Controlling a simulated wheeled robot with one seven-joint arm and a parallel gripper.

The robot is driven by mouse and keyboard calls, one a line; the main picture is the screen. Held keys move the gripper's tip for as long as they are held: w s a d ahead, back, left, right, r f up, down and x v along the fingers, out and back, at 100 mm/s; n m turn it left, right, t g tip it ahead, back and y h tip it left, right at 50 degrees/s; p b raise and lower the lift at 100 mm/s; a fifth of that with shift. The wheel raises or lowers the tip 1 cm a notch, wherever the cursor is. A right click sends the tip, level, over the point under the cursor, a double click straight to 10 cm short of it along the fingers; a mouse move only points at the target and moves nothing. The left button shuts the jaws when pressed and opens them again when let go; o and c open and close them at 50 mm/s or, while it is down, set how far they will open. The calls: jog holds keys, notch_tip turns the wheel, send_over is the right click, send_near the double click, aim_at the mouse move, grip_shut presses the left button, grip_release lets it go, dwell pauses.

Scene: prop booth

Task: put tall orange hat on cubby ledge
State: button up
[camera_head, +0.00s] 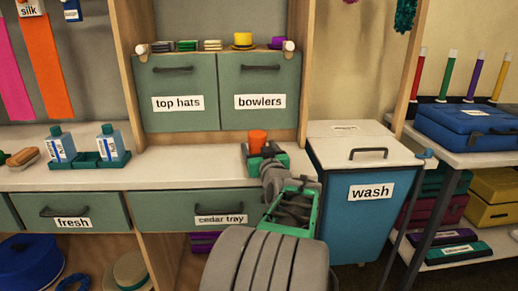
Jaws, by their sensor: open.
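The tall orange hat (257,139) shows as an upright orange cylinder at the back of the white counter, in front of the door labelled "bowlers". My gripper (263,152) is open, right at the hat's lower part. The gripper hides the hat's base, so I cannot tell whether the hat touches the fingers. My arm reaches up to it from the bottom middle. The wooden-framed cubby has green doors labelled "top hats" (176,112) and "bowlers" (259,112). The shelf above them holds a yellow hat (242,41) and a purple hat (278,43).
A blue bin labelled "wash" (368,205) stands right of the counter. The white counter (185,170) is clear between the tray and my gripper.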

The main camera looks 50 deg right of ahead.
jog(key=shift+r+p, duration=0.3)
jog(key=v, duration=1.2)
jog(key=shift+p, duration=0.4)
